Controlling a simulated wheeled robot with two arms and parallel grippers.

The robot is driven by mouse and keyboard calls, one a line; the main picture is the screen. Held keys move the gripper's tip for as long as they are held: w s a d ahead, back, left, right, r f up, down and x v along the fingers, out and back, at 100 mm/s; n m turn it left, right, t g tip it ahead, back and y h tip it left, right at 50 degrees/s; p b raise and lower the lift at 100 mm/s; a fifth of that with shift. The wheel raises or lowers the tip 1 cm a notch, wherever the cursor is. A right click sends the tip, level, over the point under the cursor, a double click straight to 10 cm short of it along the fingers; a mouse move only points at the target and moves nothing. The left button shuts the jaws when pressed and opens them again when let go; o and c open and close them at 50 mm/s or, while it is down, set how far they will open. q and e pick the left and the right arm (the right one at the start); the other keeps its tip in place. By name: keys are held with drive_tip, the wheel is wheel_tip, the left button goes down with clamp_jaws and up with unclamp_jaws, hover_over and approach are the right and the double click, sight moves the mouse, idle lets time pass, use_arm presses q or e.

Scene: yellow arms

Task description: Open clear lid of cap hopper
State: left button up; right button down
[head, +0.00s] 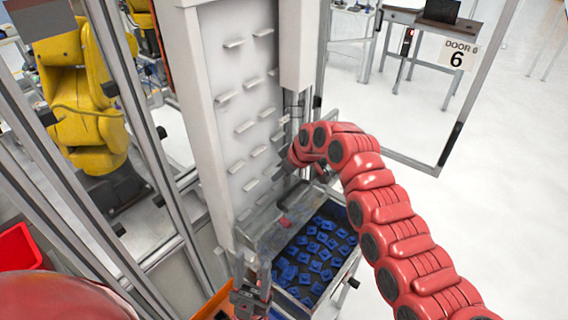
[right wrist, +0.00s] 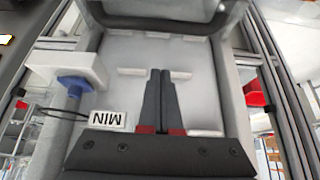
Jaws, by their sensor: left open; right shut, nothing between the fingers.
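The cap hopper (head: 345,268) is an open-topped bin at the lower middle of the head view, holding several blue caps (head: 318,248). A greyish, partly see-through panel (head: 262,222) lies along its back left side; I cannot tell clearly whether it is the lid or how far it is raised. My left gripper (head: 251,276) is open at the hopper's front left corner; contact is unclear. My right gripper (right wrist: 160,98) is shut and empty in the right wrist view, in front of a white ledged panel.
The tall white panel with small ledges (head: 238,95) rises behind the hopper. Metal frame posts stand at left, with a yellow robot arm (head: 82,110) behind. Open floor lies right.

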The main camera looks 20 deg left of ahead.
sight(294, 208)
drive_tip(key=shift+s+d+f+p, duration=0.3)
drive_tip(key=shift+d+f+p, duration=0.4)
drive_tip(key=shift+p, duration=0.2)
drive_tip(key=shift+s+d+f+p, duration=0.25)
drive_tip(key=shift+d+f+p, duration=0.3)
drive_tip(key=shift+d+p, duration=0.25)
drive_tip(key=shift+a, duration=0.15)
